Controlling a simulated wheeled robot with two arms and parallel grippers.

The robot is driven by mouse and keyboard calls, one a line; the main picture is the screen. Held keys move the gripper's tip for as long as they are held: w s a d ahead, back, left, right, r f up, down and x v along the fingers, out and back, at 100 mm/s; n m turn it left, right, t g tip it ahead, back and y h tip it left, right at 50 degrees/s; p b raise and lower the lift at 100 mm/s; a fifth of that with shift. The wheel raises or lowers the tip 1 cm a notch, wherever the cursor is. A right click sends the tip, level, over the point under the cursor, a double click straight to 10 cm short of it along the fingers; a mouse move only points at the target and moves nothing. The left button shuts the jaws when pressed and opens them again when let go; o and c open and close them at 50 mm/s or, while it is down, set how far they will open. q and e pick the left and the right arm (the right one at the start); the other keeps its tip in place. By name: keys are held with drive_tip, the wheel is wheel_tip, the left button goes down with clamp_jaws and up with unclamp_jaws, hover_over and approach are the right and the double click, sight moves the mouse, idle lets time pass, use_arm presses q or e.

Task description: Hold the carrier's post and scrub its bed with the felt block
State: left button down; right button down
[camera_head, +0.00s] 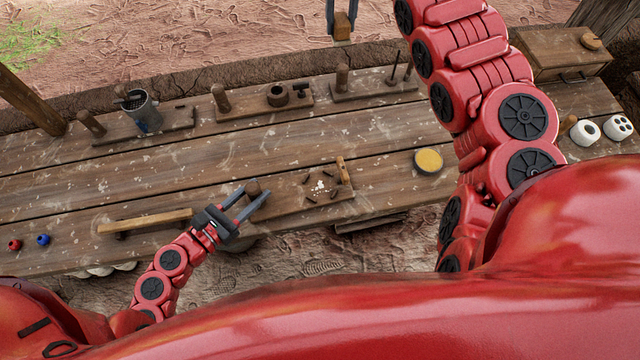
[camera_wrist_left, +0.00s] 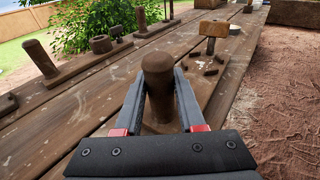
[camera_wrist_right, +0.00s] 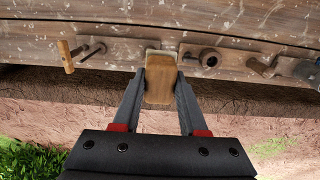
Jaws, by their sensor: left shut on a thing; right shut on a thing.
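My left gripper (camera_head: 257,193) is shut on the post, which stands upright between the fingers in the left wrist view (camera_wrist_left: 158,85). My right gripper (camera_head: 342,20) is shut on the felt block (camera_wrist_right: 160,78), wood with a pale far edge. It is held beyond the table's back edge, far from the bed.
Three similar carriers stand along the back: one with a grey cup (camera_head: 140,110), one with a brown pot (camera_head: 278,95), one with thin pegs (camera_head: 393,70). A wooden stick (camera_head: 145,221) lies to the left.

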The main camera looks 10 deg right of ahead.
use_arm(q)
drive_tip(key=shift+c, duration=2.1)
unclamp_jaws()
drive_tip(key=shift+a, duration=0.1)
